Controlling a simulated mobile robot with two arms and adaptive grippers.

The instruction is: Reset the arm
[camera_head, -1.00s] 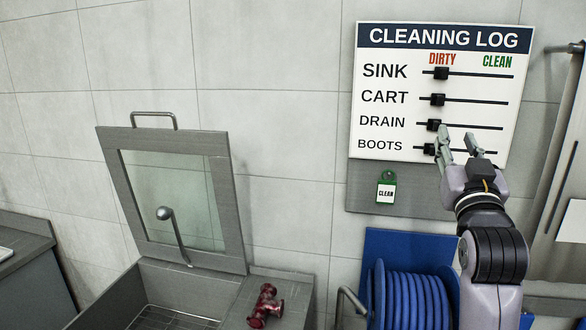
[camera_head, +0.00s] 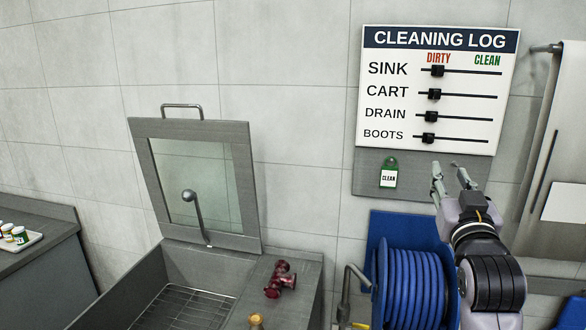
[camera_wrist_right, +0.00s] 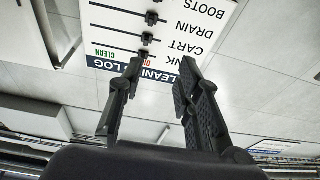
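My right gripper (camera_head: 447,170) is open and empty in the head view, just below the lower edge of the cleaning log board (camera_head: 440,85). In the right wrist view the two fingers of the right gripper (camera_wrist_right: 157,90) are spread, with the board (camera_wrist_right: 160,40) upside down beyond them and nothing between them. The board's sink slider (camera_head: 437,71), cart slider (camera_head: 434,95), drain slider (camera_head: 431,116) and boots slider (camera_head: 428,138) all sit at the left, dirty end of their slots. My left gripper is not in view.
A grey sink (camera_head: 150,285) with its framed lid (camera_head: 240,190) raised stands in the middle. A dark red valve fitting (camera_head: 280,279) lies on its right ledge. A green tag reading CLEAN (camera_head: 389,175) hangs under the board. A blue hose reel (camera_head: 412,280) is below. A tray (camera_head: 30,240) holds small jars at left.

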